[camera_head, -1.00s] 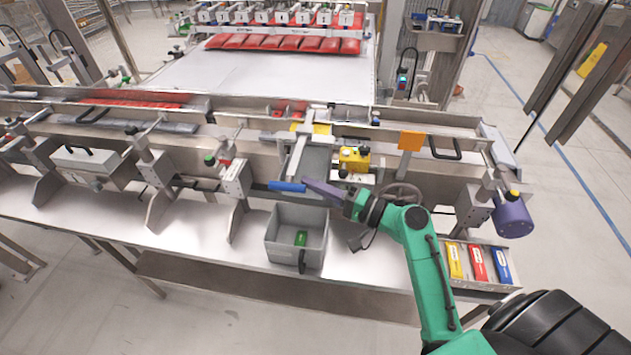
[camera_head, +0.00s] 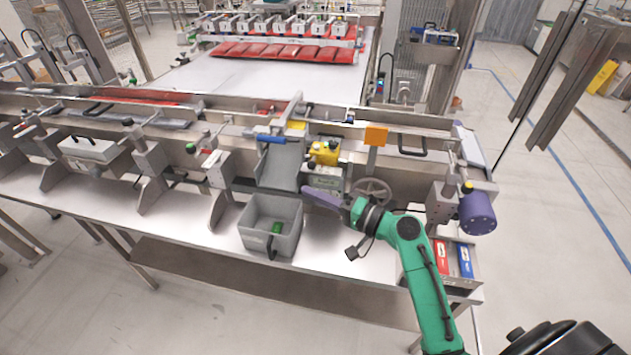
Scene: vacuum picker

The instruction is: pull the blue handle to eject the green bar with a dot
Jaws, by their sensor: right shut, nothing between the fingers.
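The blue handle (camera_head: 271,139) lies across the top of a grey sloped chute (camera_head: 280,165) on the machine's front. A grey bin (camera_head: 258,240) stands open on the ledge below the chute. A small green bar (camera_head: 277,228) lies in the bin; a dot on it is too small to make out. My right gripper (camera_head: 312,194) is shut and empty, with purple fingers pointing left. It is to the right of the chute's lower end, below the handle and apart from it. My left gripper is not in view.
A yellow block (camera_head: 324,152), a handwheel (camera_head: 373,190) and an orange plate (camera_head: 376,135) sit right of the chute. A purple cylinder (camera_head: 478,213) is farther right, above a tray with a red bar (camera_head: 441,257) and a blue bar (camera_head: 465,260). The ledge beside the bin is clear.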

